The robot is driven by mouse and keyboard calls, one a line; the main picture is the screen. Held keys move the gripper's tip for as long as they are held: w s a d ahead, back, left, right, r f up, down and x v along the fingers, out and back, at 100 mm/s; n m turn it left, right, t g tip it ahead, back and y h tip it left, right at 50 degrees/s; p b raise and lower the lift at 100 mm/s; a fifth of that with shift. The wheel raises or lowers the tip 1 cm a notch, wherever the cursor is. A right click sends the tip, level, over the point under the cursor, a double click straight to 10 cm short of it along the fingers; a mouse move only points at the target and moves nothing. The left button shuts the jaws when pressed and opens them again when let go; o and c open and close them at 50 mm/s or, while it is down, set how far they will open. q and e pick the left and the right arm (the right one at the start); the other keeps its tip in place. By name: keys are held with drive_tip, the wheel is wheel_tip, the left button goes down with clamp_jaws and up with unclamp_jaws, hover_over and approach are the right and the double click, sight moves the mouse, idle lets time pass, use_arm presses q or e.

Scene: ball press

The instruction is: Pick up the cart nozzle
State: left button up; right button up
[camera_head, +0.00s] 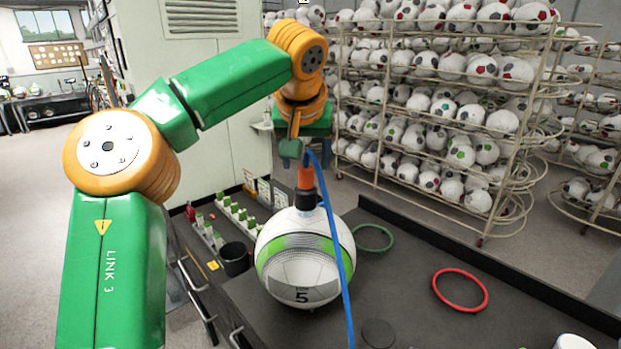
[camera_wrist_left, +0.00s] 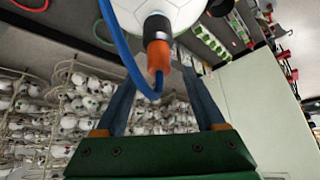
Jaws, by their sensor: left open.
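The cart nozzle (camera_head: 306,178) is orange with a black collar and stands upright on top of the ball (camera_head: 303,262), which is white with green panels. A blue hose (camera_head: 333,225) runs from its upper end down past the front of the ball. In the left wrist view the nozzle (camera_wrist_left: 157,52) shows ahead, between the lines of the two fingers. My left gripper (camera_wrist_left: 158,88) is open, one finger on each side of the nozzle's hose end. In the head view my left gripper (camera_head: 297,153) is just above the nozzle, its fingers mostly hidden. My right gripper is not in view.
The ball rests on a dark bench (camera_head: 400,300). A green ring (camera_head: 388,247), a red ring (camera_head: 435,287) and a black cup (camera_head: 235,259) are on or beside it. A rack of balls (camera_head: 430,110) stands behind, and a pale cabinet (camera_head: 225,150) is behind my arm.

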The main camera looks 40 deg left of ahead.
sight(307, 180)
use_arm(q)
drive_tip(key=f, duration=0.1)
drive_tip(key=w+f+p, duration=0.1)
drive_tip(key=f, duration=0.1)
drive_tip(key=a+f, duration=0.1)
drive_tip(key=f, duration=0.1)
drive_tip(key=shift+w+f, duration=0.2)
drive_tip(key=shift+w+a+f, duration=0.25)
drive_tip(key=shift+w+a, duration=0.1)
drive_tip(key=c, duration=0.4)
drive_tip(key=shift+s+d+r, duration=0.1)
drive_tip(key=shift+s, duration=0.05)
clamp_jaws()
